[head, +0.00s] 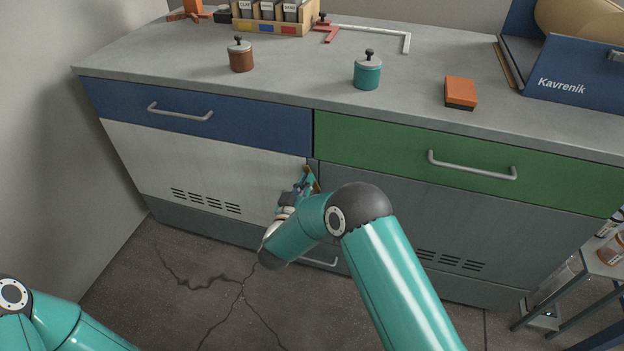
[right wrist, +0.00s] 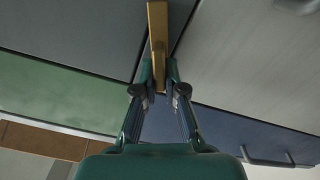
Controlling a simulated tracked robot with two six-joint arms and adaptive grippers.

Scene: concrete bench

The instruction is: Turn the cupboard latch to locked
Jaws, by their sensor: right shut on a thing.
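The cupboard latch (right wrist: 157,25) is a narrow brass-coloured bar on the cupboard front. In the right wrist view it runs up the picture, along the gap between the two cupboard doors. My right gripper (right wrist: 160,75) is shut on the near end of the latch, one finger on each side. In the head view my right gripper (head: 306,183) is at the cupboard front just below the drawers, and my arm and hand hide part of it. Little of the latch shows there. My left gripper is out of view; only part of my left arm shows at the lower left.
A blue drawer (head: 215,118) and a green drawer (head: 400,140) are above the pale door (head: 200,165) and the grey door (head: 450,225). Two lidded jars, an orange block (head: 461,92) and other items stand on the bench top. A small rack (head: 590,280) stands at the right.

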